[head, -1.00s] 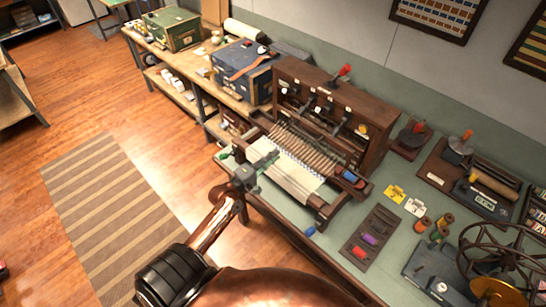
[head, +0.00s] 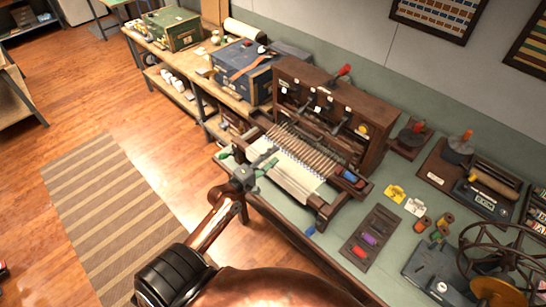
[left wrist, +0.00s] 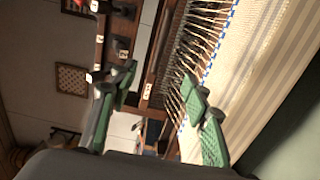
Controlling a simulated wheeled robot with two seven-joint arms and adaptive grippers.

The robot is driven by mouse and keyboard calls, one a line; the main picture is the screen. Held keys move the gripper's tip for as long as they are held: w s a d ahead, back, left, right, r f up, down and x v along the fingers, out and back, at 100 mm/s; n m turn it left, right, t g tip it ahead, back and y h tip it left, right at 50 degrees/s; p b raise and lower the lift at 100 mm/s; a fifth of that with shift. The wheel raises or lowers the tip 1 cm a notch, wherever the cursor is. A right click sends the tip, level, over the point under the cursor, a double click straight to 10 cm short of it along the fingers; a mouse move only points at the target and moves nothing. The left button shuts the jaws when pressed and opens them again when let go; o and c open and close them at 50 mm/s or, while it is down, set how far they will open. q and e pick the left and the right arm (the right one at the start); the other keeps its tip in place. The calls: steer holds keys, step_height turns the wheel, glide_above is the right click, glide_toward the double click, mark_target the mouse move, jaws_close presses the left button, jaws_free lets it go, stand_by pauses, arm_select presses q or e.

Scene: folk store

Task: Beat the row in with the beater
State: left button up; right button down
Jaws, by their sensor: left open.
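The small wooden table loom (head: 322,207) stands on the green-topped bench. Pale woven cloth (head: 295,180) lies at its front, and a row of slanted brown bars (head: 305,148) runs behind it. In the left wrist view the cloth (left wrist: 255,75) has a blue-dotted edge. Beside that edge are tan warp threads and a dark comb-like part (left wrist: 198,38), possibly the beater. My left gripper (head: 247,158) is open at the loom's left front end. Its green-padded fingers (left wrist: 160,98) are apart, with nothing seen gripped. My right gripper is not in view.
A wooden cabinet with levers (head: 330,110) stands close behind the loom. A dark tray of coloured shuttles (head: 370,238), yellow and white cards (head: 396,193), spools and a large wheel (head: 505,255) occupy the bench to the right. The floor at left is open.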

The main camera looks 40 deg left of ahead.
arm_select(q)
steer(key=s+b, duration=0.1)
steer(key=s, duration=0.6)
steer(key=shift+s+a, duration=0.3)
stand_by(1.4)
